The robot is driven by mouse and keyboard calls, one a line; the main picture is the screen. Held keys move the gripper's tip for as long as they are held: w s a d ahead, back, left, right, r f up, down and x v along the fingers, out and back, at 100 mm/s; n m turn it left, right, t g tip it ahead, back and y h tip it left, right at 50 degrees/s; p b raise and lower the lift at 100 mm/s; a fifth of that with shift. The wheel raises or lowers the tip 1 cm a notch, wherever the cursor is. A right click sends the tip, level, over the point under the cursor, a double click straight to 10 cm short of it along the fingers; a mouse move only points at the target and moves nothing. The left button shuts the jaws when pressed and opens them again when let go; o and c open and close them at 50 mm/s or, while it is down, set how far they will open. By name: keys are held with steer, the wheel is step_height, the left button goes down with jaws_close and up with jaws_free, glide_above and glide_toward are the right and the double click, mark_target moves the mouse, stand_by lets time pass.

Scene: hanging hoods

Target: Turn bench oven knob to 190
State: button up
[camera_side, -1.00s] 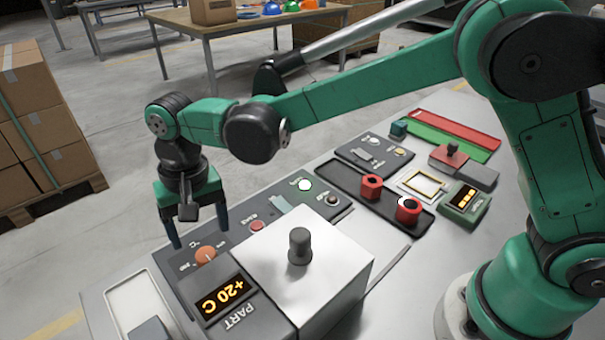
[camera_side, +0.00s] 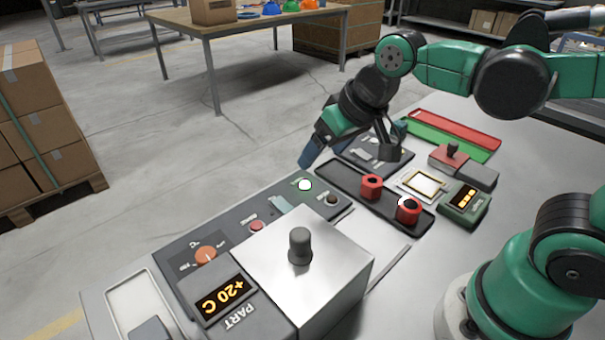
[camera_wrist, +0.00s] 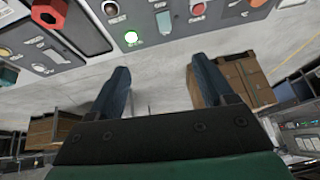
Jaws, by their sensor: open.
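The orange knob (camera_side: 205,254) sits on the grey control panel at the front left in the side view, with small markings around it that I cannot read. A part of it shows at the top edge of the wrist view (camera_wrist: 257,3). The silver oven box (camera_side: 335,270) with a dark handle on top stands beside the panel. Its display (camera_side: 221,299) reads +20 C. My gripper (camera_side: 325,151) is tilted above the panel's far end, well to the right of the knob and apart from it. In the wrist view its two blue fingers (camera_wrist: 160,75) are spread and empty.
A lit white-green button (camera_side: 305,185) and a red button (camera_side: 257,225) are on the panel. A dark tray (camera_side: 340,178) holds red hexagonal parts (camera_side: 371,186). A green meter (camera_side: 464,203) stands to the right.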

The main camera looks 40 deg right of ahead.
steer(key=s+d+f+t, duration=0.1)
steer(key=s+d, duration=0.2)
steer(key=n+g, duration=0.7)
steer(key=n, duration=0.9)
glide_above(206, 253)
steer(key=shift+h, duration=0.3)
step_height(206, 253, down, 7)
steer(key=shift+w+r, duration=0.15)
steer(key=shift+r, duration=0.05)
steer(key=shift+f, duration=2.9)
jaws_close()
